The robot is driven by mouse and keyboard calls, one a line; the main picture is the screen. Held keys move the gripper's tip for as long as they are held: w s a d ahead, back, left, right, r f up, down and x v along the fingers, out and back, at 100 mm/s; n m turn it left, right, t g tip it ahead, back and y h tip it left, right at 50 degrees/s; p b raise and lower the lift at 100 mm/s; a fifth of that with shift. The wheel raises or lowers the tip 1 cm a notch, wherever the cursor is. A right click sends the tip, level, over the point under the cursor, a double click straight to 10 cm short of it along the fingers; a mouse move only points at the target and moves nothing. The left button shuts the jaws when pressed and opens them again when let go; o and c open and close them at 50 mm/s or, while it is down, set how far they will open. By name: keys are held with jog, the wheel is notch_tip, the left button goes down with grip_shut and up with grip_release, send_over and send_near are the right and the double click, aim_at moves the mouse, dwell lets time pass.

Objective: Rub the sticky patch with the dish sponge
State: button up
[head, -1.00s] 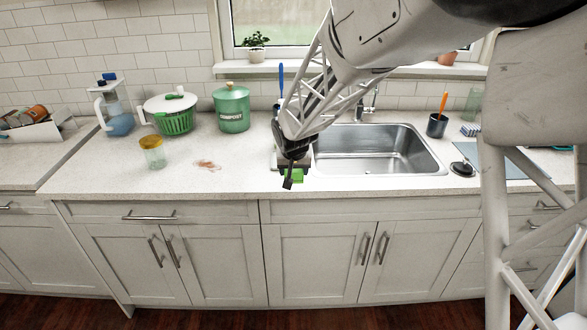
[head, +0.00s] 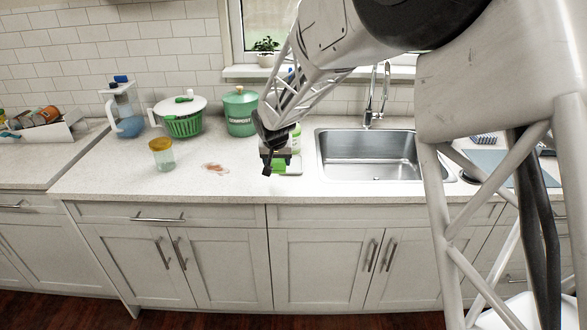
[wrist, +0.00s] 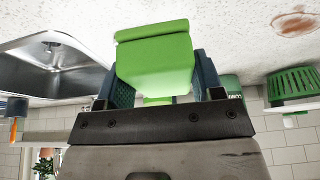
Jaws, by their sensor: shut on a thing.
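The dish sponge, a bright green block, is held between my gripper's fingers in the wrist view (wrist: 155,58). In the head view a bit of green sponge (head: 279,166) shows beside my gripper (head: 270,170), just left of the sink. My gripper is shut on the sponge, and its blue-grey fingers flank it in the wrist view (wrist: 160,78). The sticky patch (head: 215,168) is a reddish-brown smear on the counter, to the left of my gripper and apart from the sponge. It also shows at the upper right of the wrist view (wrist: 296,24).
A yellow-lidded jar (head: 162,156) stands left of the patch. Behind are a green salad spinner (head: 182,122), a green compost bin (head: 240,115) and a water pitcher (head: 126,118). The sink (head: 368,155) lies to the right. The counter between patch and gripper is clear.

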jog(key=w+a, duration=0.4)
jog(key=a, duration=0.4)
jog(key=w+a+r, duration=0.1)
jog(key=w+a, duration=0.3)
jog(key=a, duration=0.5)
jog(key=shift+a, duration=0.2)
